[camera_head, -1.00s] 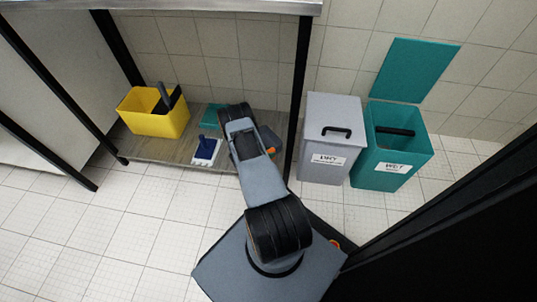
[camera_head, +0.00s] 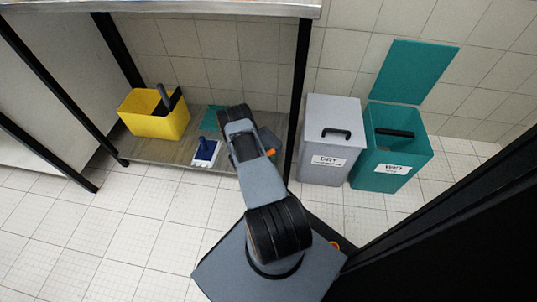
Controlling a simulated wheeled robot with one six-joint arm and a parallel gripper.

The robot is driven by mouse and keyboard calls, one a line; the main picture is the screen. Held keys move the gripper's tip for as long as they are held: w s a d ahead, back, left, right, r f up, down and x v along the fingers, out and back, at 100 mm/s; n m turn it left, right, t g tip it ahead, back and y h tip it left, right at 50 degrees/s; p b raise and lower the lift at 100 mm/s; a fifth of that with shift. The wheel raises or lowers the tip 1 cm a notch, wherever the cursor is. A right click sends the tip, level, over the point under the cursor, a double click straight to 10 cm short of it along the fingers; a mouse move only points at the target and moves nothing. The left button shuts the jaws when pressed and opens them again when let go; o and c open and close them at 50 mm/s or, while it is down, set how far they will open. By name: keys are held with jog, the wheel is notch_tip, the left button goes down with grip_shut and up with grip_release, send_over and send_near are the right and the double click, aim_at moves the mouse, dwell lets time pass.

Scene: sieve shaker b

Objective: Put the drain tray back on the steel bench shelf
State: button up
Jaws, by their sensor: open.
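A flat teal piece (camera_head: 211,118), which may be the drain tray, lies at the back of the bench's wooden-looking lower shelf (camera_head: 150,150), just left of my arm. My arm partly hides that area, so I cannot tell the piece's full shape. The steel bench top (camera_head: 200,7) is above, at the upper edge of the picture. My arm reaches forward over the right end of the lower shelf. My gripper's fingers are hidden behind the forearm and wrist, and nothing held by them shows.
A yellow bucket (camera_head: 152,122) with a dark-handled item stands on the shelf's left. A blue-and-white tool (camera_head: 206,151) lies at the shelf's front. A black bench leg (camera_head: 299,95), a grey DRY bin (camera_head: 331,140) and a teal WET bin (camera_head: 392,172) stand right of my arm. The tiled floor in front is clear.

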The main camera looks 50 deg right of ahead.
jog(key=p+v, duration=0.4)
jog(key=v, duration=0.7)
jog(key=w+a+r+n+t+y, duration=0.4)
jog(key=w+r+t, duration=0.3)
jog(key=w+r, duration=0.5)
jog(key=w+a+r+n+t+y, duration=0.4)
jog(key=a+r+n+y, duration=0.15)
jog(key=a+r, duration=0.8)
jog(key=s+a+r+n+g+y, duration=0.2)
jog(key=s+a+r+n+y, duration=0.3)
jog(key=s+a+r, duration=0.5)
jog(key=s+d+r+n+g+h, duration=0.1)
jog(key=s+r+n, duration=0.1)
jog(key=s, duration=0.6)
jog(key=s+d+r+n+g+h, duration=0.1)
jog(key=s+r+n+g, duration=0.1)
jog(key=s, duration=0.6)
jog(key=shift+r+n+g+h, duration=0.35)
jog(key=shift+r+n, duration=0.25)
jog(key=shift+n, duration=0.55)
jog(key=shift+s, duration=0.1)
